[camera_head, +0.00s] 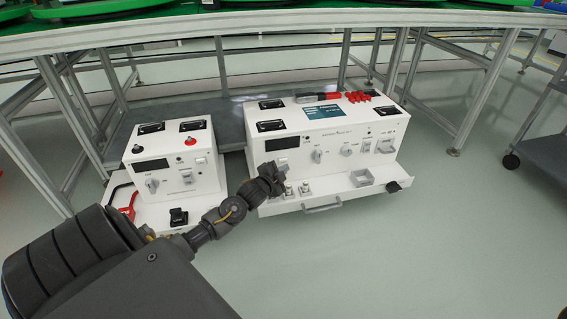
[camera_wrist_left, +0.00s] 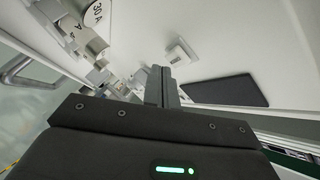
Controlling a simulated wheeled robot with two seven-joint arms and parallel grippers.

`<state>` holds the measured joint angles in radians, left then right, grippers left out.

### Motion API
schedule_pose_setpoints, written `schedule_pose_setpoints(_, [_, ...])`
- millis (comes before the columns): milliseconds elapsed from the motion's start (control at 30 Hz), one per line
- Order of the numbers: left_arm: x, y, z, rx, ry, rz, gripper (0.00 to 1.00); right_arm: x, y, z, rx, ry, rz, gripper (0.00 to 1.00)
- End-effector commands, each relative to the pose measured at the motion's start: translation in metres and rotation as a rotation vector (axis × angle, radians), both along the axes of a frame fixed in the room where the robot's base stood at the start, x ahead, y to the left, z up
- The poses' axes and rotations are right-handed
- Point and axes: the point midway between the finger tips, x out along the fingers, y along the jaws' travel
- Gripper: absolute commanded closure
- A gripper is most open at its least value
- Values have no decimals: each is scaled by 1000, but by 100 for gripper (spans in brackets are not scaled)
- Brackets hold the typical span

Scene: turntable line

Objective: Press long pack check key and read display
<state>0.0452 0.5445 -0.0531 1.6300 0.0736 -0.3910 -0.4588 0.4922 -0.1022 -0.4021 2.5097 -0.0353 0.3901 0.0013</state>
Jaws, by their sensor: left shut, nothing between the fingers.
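The larger white tester (camera_head: 330,130) stands on a low shelf under the green-topped line. Its dark display (camera_head: 283,142) is at the upper left of its front panel; it also shows as a black rectangle in the left wrist view (camera_wrist_left: 225,91), with no readable figures. A small white key (camera_wrist_left: 181,52) sits on the panel near the display; its label cannot be read. My left gripper (camera_head: 268,179) is shut and empty in front of the panel's left part, below the display. In the left wrist view its fingertips (camera_wrist_left: 162,72) are beside the key; contact cannot be told.
A smaller white tester (camera_head: 172,160) stands to the left. Red clips (camera_head: 357,97) lie on top. A dark cart (camera_head: 540,130) stands at right; the floor in front is clear.

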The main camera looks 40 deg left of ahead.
Motion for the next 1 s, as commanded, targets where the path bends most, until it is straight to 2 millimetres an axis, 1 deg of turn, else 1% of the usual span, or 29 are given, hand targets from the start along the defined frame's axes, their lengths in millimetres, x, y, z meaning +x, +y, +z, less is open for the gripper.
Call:
schedule_pose_setpoints(167, [3, 5, 1, 1, 2, 0, 100, 0, 0, 5, 0, 0, 0, 64])
schedule_pose_setpoints(1000, [6, 10, 1, 1, -1, 0, 100, 0, 0, 5, 0, 0, 0, 64])
